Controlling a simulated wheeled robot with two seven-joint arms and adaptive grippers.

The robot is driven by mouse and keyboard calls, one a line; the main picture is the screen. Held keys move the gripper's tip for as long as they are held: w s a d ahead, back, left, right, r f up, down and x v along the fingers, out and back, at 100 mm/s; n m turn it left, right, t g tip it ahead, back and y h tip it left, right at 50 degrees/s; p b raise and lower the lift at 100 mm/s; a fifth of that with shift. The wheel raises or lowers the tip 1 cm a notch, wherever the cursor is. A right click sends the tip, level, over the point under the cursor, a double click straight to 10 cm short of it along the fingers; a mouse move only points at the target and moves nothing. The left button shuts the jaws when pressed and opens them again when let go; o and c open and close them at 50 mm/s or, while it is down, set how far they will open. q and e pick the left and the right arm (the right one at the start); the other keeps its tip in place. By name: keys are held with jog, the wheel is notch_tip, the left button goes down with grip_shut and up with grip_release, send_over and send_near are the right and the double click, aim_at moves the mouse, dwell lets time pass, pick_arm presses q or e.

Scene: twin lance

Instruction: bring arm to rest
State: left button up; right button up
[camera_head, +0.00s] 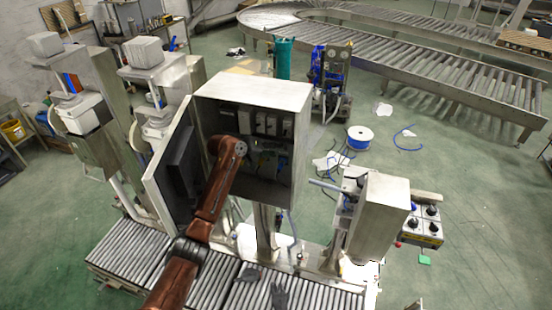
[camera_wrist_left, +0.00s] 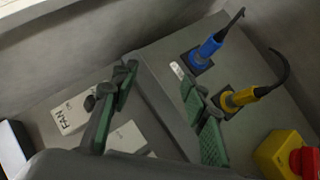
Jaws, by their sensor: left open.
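My brown left arm (camera_head: 207,205) rises from the bottom of the head view and reaches into the open grey cabinet (camera_head: 258,92). My left gripper (camera_wrist_left: 160,78) is open in the left wrist view, its two green-padded fingers apart with nothing between them. It is in front of the cabinet's panel; its fingers are hard to make out in the head view. A blue plug (camera_wrist_left: 206,52) and a yellow plug (camera_wrist_left: 240,97) sit in sockets right of the fingers. A white plate marked FAN (camera_wrist_left: 75,112) is at their left. My right gripper is not visible.
The cabinet door (camera_head: 172,165) stands open left of my arm. A roller conveyor (camera_head: 210,280) runs below. A red button on a yellow box (camera_wrist_left: 285,153) is at lower right in the wrist view. Another metal housing (camera_head: 372,215) stands to the right.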

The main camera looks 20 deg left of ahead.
pick_arm(q)
jog(key=s+a+f+m+g+y, duration=0.1)
jog(key=s+a+f+g+y, duration=0.1)
jog(key=s+f, duration=1.1)
jog(key=s+a+f+m+g+y, duration=0.1)
jog(key=s+a+f+m+y, duration=0.1)
jog(key=s+f, duration=1.15)
jog(key=s+a+f+g+y, duration=0.2)
jog(key=s+a, duration=0.1)
jog(key=s, duration=1.3)
jog(key=s+a+f+g+y, duration=0.1)
jog(key=s+a+y, duration=0.15)
jog(key=s, duration=1.35)
notch_tip(320, 180, down, 38)
jog(key=s+m+g+b, duration=0.1)
jog(key=b, duration=0.8)
jog(key=s+f+b, duration=0.4)
jog(key=s+f, duration=0.6)
jog(key=f, duration=0.3)
jog(key=s+f+g+h+b, duration=0.1)
jog(key=s+f+b, duration=0.3)
jog(key=s+f, duration=0.6)
notch_tip(320, 180, down, 3)
jog(key=shift+s+d+f+m+g, duration=0.2)
jog(key=shift+d+m+g, duration=0.1)
jog(key=shift+m, duration=0.1)
